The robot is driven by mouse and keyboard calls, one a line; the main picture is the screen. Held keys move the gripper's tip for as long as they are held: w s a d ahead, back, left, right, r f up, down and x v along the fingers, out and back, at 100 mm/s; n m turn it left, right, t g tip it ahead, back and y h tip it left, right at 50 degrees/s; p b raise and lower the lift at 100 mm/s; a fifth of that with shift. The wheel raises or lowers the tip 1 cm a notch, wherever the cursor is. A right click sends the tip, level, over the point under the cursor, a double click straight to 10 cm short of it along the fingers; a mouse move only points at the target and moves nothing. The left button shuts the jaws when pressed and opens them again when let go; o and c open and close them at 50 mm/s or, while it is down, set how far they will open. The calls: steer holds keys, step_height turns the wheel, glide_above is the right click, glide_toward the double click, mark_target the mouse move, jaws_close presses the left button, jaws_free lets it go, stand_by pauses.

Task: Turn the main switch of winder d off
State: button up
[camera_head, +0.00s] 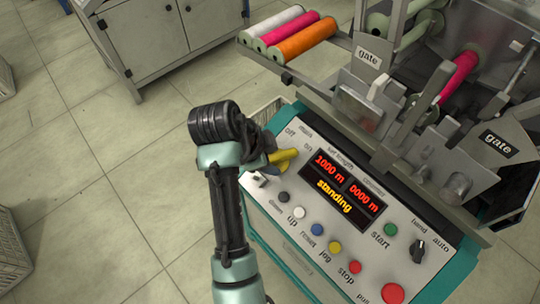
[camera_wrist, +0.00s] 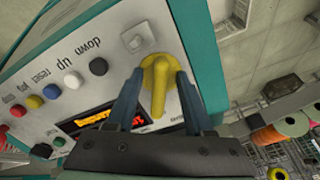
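The main switch of the winder is a yellow rotary handle (camera_head: 284,157) at the upper left of the sloping control panel, near the printed words "main", "off" and "on". Its grip end points towards the display, on the side of "on". In the wrist view the yellow handle (camera_wrist: 159,88) lies between the two blue fingers of my gripper (camera_wrist: 160,74). The fingers stand apart, one on each side, with gaps visible beside the handle's narrow part. Contact at the tips cannot be told. In the head view my gripper (camera_head: 262,150) is at the switch, partly hidden by my wrist.
The display (camera_head: 340,186) reads 1000 m, 0000 m and "standing". Several push buttons, a hand/auto selector (camera_head: 419,248) and a large red button (camera_head: 392,293) sit on the panel. Guards and spools stand behind it. A grey cabinet (camera_head: 150,45) is at upper left; open floor lies left.

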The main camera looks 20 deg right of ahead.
jaws_close()
steer(key=shift+r+p, duration=0.15)
steer(key=shift+p, duration=0.3)
steer(key=n+p, duration=0.2)
steer(key=p, duration=0.1)
steer(key=shift+s+r, duration=0.1)
steer(key=shift+r, duration=0.1)
steer(key=n+p, duration=0.2)
steer(key=p, duration=0.1)
steer(key=shift+n+p, duration=0.3)
steer(key=shift+p, duration=0.05)
steer(key=n+p, duration=0.3)
steer(key=p, duration=0.1)
steer(key=shift+s+n, duration=0.1)
steer(key=shift+n, duration=0.2)
steer(key=shift+f+n+p, duration=0.15)
steer(key=shift+n+p, duration=0.6)
steer(key=shift+n, duration=0.15)
steer(key=shift+f+n+p, duration=0.15)
steer(key=shift+n+p, duration=0.6)
steer(key=shift+n, duration=0.15)
